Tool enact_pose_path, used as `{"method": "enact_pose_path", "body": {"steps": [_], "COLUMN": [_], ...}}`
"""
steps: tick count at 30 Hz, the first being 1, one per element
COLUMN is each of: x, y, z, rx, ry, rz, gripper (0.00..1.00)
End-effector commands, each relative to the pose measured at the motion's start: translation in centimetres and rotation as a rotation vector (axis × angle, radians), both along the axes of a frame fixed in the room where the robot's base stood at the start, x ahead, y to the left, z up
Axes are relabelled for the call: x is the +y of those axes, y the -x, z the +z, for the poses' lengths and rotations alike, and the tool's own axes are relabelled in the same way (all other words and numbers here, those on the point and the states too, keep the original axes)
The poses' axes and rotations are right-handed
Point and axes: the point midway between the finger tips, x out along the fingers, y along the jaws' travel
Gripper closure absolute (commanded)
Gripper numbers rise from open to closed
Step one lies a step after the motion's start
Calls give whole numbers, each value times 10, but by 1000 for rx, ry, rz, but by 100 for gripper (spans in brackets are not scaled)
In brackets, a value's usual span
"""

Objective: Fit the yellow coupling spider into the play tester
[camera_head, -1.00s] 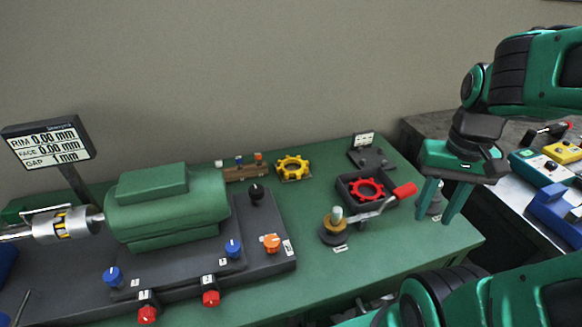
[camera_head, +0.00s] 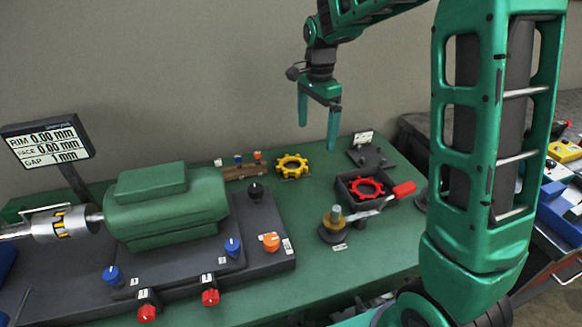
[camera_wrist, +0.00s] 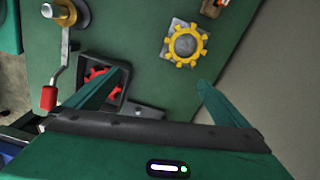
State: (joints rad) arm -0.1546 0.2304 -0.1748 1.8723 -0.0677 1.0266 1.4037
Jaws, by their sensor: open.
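The yellow coupling spider (camera_head: 292,161) is a toothed ring lying flat at the back of the green table. In the wrist view the spider (camera_wrist: 171,46) rests on a pale square plate. My gripper (camera_head: 318,138) is open and empty, above and slightly right of the spider. In the wrist view its fingertips (camera_wrist: 160,76) are apart from it. I cannot tell for sure which fixture is the play tester. A round dark base with an upright post (camera_head: 336,217) and a red-handled lever (camera_head: 404,189) stands to the right front.
A red toothed ring (camera_head: 365,183) lies in a dark tray (camera_head: 343,188) behind the lever. The green motor (camera_head: 165,210) and gauge display (camera_head: 45,140) are at left. Bare green table lies in front of the spider.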

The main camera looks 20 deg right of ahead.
Motion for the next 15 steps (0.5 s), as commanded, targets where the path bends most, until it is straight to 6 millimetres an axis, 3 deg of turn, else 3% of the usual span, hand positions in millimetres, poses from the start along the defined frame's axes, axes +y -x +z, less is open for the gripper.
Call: {"method": "enact_pose_path", "body": {"steps": [3, 6, 15], "x": [29, 45, 55], "y": [-30, -44, -52], "z": [-15, -23, -53], "rx": [3, 2, 4], "ry": [-1, -4, -5], "rz": [-73, -119, -152], "gripper": [0, 0, 0]}}
